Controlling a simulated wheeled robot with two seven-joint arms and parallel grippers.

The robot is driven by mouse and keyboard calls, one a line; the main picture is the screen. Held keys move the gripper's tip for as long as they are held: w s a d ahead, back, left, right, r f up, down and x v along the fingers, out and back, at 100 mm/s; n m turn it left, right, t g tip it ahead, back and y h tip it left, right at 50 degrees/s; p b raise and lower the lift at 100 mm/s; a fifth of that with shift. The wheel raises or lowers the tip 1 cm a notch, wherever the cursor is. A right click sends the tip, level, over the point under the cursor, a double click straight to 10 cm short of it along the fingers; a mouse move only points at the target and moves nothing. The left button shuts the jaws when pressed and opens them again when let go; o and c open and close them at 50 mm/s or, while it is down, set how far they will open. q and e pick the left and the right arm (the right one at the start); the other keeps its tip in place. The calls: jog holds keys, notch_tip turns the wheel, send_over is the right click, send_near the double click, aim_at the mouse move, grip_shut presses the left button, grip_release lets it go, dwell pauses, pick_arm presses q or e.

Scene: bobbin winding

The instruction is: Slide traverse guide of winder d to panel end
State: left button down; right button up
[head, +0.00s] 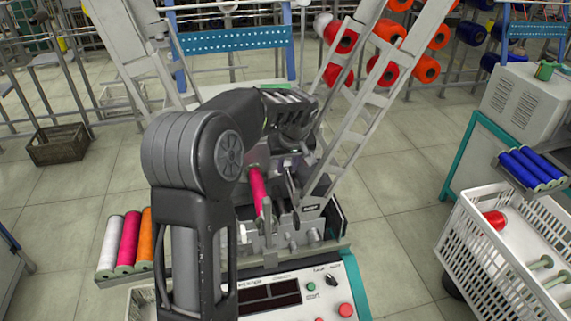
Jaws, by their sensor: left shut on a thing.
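The winder (312,238) stands in front of me, with its button panel (290,297) at the near end. Its letter cannot be read here. A pink spool (257,185) sits on the winder. My left arm reaches over the winder from the near side, and its gripper (291,165) points down beside the pink spool. The left gripper is shut on a small part of the winder, apparently the traverse guide. My wrist and forearm hide most of that part and much of the winder's left side. My right gripper does not show.
White, pink and orange spools (129,240) lie on a tray at the left. A white basket cart (500,262) with a red spool and a rack of blue spools (533,168) stand at the right. Slanted grey frames (366,108) rise on both sides behind the winder.

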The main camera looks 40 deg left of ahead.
pick_arm(q)
jog(key=shift+w+a, duration=0.15)
jog(key=c, duration=1.2)
grip_release()
jog(key=shift+o, duration=0.2)
jog(key=shift+r, duration=0.1)
jog(key=shift+b+v, duration=0.45)
jog(key=shift+v, duration=3.4)
